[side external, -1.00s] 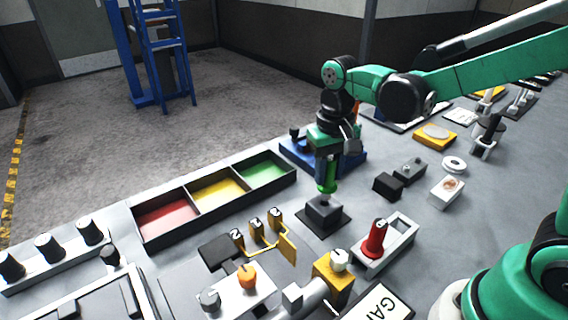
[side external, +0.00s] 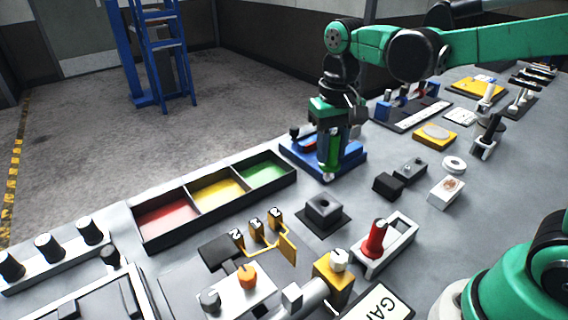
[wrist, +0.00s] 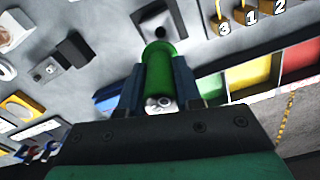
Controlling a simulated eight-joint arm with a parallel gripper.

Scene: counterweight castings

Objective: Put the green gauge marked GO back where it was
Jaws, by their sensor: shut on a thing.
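My gripper (side external: 333,138) is shut on the green gauge (side external: 330,157), a cylinder held roughly upright. Its lower end is in the air, clear of the dark block with a round hole (side external: 323,208). In the wrist view the green gauge (wrist: 160,68) lies between my two fingers, and the block's hole (wrist: 160,32) shows just beyond its far end. The GO marking cannot be read. A light grey holder (side external: 401,243) at the front right carries a red gauge (side external: 375,240) at its near side; its far side looks free.
A blue fixture (side external: 350,160) stands behind my gripper. A tray with red, yellow and green compartments (side external: 190,205) lies to the left. Numbered tags on a yellow rack (side external: 257,228) stand in front of it. Small dark blocks (side external: 388,186) lie right of the block with the hole.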

